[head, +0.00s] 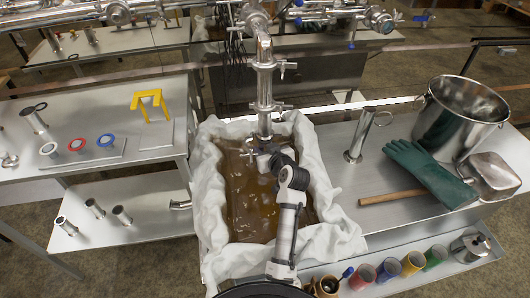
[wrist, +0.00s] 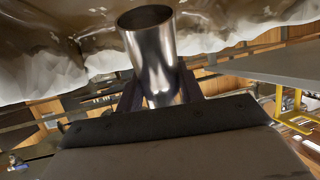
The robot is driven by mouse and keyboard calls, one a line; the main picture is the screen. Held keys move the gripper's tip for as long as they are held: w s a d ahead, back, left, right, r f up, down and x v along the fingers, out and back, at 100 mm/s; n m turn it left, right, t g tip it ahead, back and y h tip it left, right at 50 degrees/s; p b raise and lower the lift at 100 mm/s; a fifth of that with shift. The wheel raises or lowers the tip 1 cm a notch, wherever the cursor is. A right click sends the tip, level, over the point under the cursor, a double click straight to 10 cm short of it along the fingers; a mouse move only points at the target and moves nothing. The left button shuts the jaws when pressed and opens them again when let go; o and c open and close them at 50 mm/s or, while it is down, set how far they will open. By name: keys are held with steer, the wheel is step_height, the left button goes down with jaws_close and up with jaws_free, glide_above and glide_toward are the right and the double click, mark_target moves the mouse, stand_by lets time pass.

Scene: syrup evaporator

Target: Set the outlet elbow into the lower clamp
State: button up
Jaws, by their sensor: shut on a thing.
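A steel pipe stack (head: 264,85) hangs over the pan. The lower clamp (head: 265,107) sits low on it, with a small handle sticking out to the right. My gripper (head: 260,152) is straight below this clamp, over the syrup. In the wrist view the fingers are shut on a shiny steel tube, the outlet elbow (wrist: 150,48), whose open round mouth faces the syrup side. The elbow's other end is hidden behind my gripper. In the head view a short steel length runs between clamp and gripper; I cannot tell whether the elbow is seated in the clamp.
The pan of brown syrup (head: 240,205) is lined with white cloth (head: 208,190). At right are a steel pot (head: 462,118), a green glove (head: 425,170) and an upright tube (head: 361,135). Several coloured cups (head: 387,271) stand in front. A yellow stand (head: 151,100) is at left.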

steer(key=shift+w, duration=0.45)
steer(key=o, duration=1.3)
steer(key=shift+s, duration=0.1)
